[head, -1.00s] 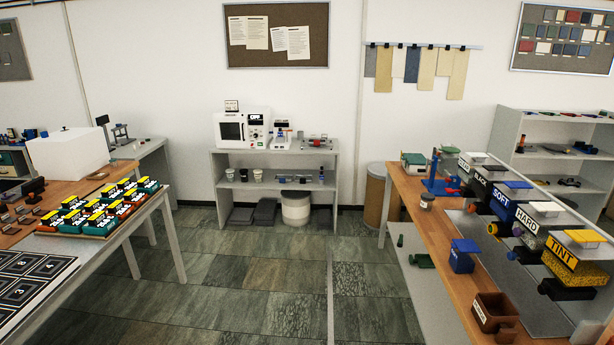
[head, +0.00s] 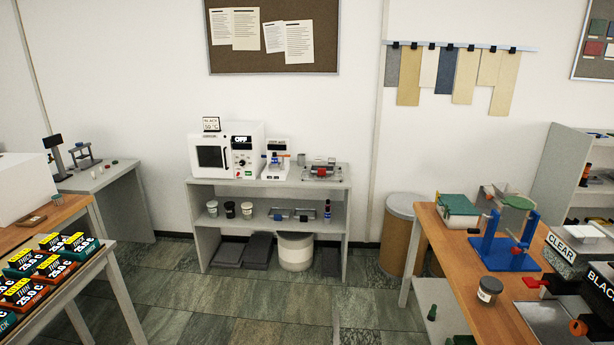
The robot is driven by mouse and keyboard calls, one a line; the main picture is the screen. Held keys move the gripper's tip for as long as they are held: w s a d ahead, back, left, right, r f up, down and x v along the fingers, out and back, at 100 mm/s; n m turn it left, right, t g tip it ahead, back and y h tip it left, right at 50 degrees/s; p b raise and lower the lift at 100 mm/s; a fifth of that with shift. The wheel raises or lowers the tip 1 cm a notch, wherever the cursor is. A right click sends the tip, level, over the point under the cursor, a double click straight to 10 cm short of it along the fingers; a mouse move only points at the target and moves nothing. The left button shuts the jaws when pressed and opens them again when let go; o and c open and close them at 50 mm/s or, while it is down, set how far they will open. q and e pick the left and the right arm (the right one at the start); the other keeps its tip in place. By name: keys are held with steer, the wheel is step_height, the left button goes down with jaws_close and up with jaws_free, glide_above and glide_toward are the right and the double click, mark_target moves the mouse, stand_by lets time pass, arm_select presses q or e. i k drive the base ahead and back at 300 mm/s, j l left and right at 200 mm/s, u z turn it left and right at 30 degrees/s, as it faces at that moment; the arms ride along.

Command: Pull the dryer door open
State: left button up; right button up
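The dryer (head: 227,147) is a white box on the top of a grey shelf unit against the far wall. Its door (head: 212,156), with a dark window, is on the left of its front and looks shut. A dark upright bar, perhaps the handle, shows at the door's right side. The control panel to the right of the door has a display reading OFF and a red knob. A small sign stands on top of the dryer. Neither of my grippers is in view.
The grey shelf unit (head: 265,184) also holds a small white instrument (head: 276,160) right of the dryer. A table with labelled boxes is at left, a wooden bench (head: 450,262) at right. The tiled floor (head: 255,305) between them is clear. A bin (head: 400,235) stands right of the shelf.

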mark_target(228, 171)
steer(key=i+u, duration=0.1)
steer(key=i, duration=0.45)
steer(key=i+u, duration=0.15)
steer(key=i, duration=0.4)
steer(key=i+l+u, duration=0.1)
steer(key=i, duration=0.5)
steer(key=i+l+u, duration=0.1)
steer(key=i, duration=0.45)
